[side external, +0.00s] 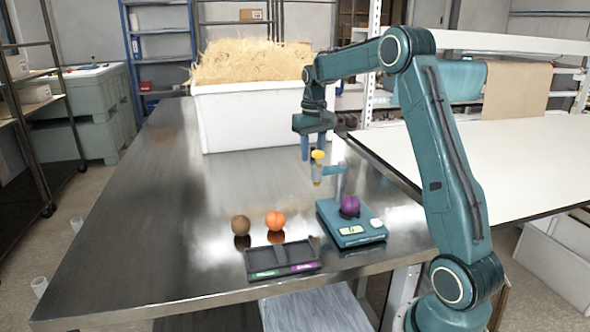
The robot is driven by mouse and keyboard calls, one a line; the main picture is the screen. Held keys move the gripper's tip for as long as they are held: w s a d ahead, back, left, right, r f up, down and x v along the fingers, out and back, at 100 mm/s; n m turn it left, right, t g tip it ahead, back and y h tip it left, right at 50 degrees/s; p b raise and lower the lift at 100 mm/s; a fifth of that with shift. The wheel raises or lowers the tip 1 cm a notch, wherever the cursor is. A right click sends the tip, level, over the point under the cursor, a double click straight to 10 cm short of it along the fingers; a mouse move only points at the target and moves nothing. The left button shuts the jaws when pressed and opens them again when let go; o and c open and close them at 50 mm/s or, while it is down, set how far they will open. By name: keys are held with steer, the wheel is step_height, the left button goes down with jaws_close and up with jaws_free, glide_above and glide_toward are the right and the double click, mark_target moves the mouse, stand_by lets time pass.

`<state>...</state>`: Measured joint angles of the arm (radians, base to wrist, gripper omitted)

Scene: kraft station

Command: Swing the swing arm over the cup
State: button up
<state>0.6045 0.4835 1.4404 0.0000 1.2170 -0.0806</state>
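A teal swing arm (333,171) stands out sideways near the right side of the steel table, with a yellow knob (318,156) on top and a yellowish tip below. My gripper (313,154) points down at the knob from above. Its two fingers are apart, with a gap showing between the left finger and the knob. The right finger's lower end is partly covered by the knob. I cannot tell whether the fingers touch it. I cannot make out a cup in this view.
A teal scale-like box (350,236) carries a purple ball (350,206). An orange ball (275,221) and a brown ball (241,225) lie left of it, behind a dark two-part tray (270,259). A white bin (245,125) of straw stands behind. The table's left side is clear.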

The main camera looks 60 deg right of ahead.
jaws_close()
steer(key=shift+a, duration=0.1)
stand_by(0.3)
steer(key=s+a+n, duration=0.8)
steer(key=s+n, duration=0.1)
steer(key=n, duration=0.9)
steer(key=shift+a, duration=0.4)
stand_by(0.3)
jaws_free()
